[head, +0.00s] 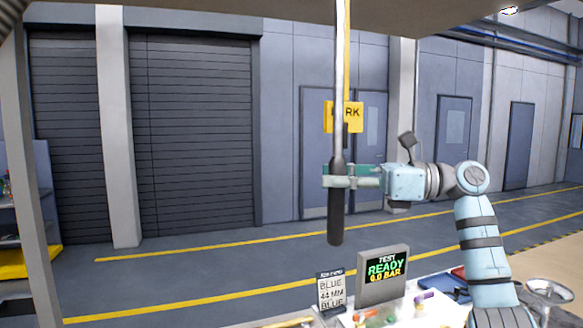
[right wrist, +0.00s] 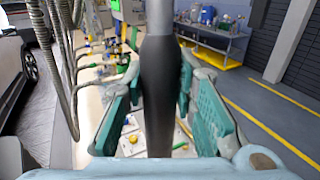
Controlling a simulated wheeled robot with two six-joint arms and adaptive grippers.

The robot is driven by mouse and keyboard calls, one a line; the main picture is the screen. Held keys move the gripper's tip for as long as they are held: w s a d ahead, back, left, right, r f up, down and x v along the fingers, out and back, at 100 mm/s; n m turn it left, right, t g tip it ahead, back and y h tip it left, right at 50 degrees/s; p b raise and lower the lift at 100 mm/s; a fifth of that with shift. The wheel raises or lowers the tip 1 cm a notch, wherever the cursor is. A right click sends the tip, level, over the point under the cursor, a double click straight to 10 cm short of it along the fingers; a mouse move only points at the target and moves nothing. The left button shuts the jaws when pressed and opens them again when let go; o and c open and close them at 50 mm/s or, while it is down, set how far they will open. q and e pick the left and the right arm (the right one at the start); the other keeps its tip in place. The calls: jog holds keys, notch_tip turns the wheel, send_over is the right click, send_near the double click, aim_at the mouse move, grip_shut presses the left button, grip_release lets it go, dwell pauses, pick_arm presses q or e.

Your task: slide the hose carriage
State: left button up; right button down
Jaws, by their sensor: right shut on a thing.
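A long grey rod hangs down from above in the middle of the head view (head: 342,80) and ends in a black grip (head: 336,218). My right gripper (head: 338,180) reaches in from the right and is shut around the upper part of this grip. In the right wrist view, the black grip (right wrist: 160,95) stands upright between the teal finger pads. The carriage itself cannot be made out; the top of the rod runs out of the picture. My left gripper is not in view.
A grey test display (head: 383,272) reading READY 0.0 BAR and a label card (head: 331,292) stand on the bench below. Coiled hoses (right wrist: 57,60) hang at the left in the right wrist view. Small coloured parts (right wrist: 95,57) lie on the bench there. Open floor lies behind.

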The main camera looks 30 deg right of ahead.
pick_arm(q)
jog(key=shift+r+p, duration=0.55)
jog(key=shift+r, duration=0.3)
pick_arm(e)
jog(key=d, duration=0.2)
jog(key=s+d, duration=0.1)
jog(key=shift+d, duration=0.4)
jog(key=c, duration=1.3)
grip_release()
jog(key=shift+w, duration=0.1)
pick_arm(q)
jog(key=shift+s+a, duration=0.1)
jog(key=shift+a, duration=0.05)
pick_arm(e)
jog(key=shift+d, duration=0.15)
jog(key=v, duration=1.2)
